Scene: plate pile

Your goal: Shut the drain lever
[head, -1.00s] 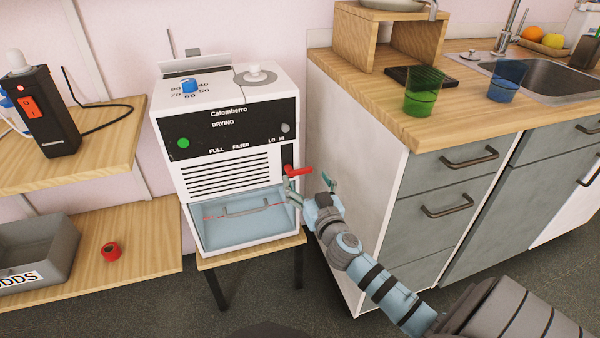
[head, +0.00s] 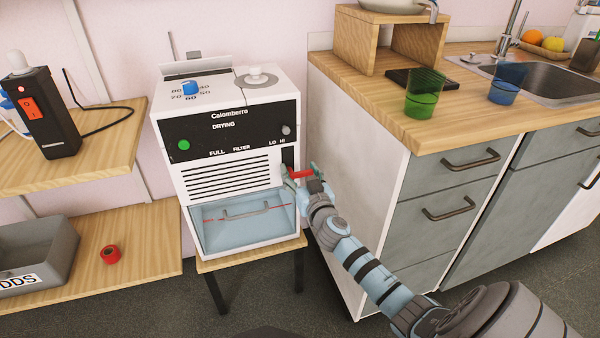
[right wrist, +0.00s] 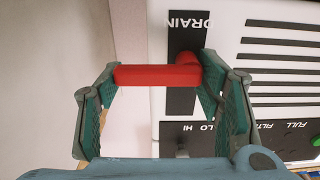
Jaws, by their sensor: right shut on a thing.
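The red drain lever (head: 301,173) sticks out sideways from the right edge of the white dryer (head: 246,183), beside its front panel. My right gripper (head: 302,178) is at the lever, with one finger on either side of it. In the right wrist view the lever (right wrist: 157,76) lies level between the two green-padded fingers, which are shut on its ends. The DRAIN label (right wrist: 187,22) shows behind it on a dark strip. My left gripper is not in view.
A wooden counter with grey drawers (head: 440,172) stands close on the right of my right arm. Green (head: 425,95) and blue (head: 507,82) cups stand on it. The dryer stands on a small table (head: 250,251). Shelves with a grey bin (head: 38,258) are at the left.

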